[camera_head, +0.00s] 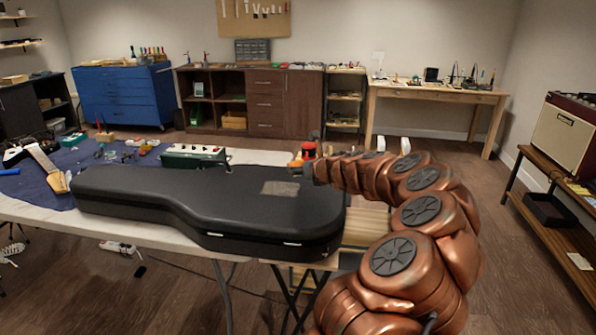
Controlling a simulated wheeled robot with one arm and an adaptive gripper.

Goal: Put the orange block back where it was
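My copper arm curves up from the lower right, and its far end reaches left over the right part of a black guitar case. My gripper (300,164) is small and dark there, above or just behind the case's far edge. A small orange-red thing (308,150) shows right at my gripper, with a dark part above it. I cannot tell whether it is the orange block, or whether my gripper holds it. The fingers are too small to make out. No other clear orange block shows.
The closed guitar case (150,190) lies on a light table (150,236), with a worn patch on its lid. A green box (192,156) and small tools stand behind it. A guitar neck (45,165) lies at left. An amplifier (566,138) stands on a right-hand shelf.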

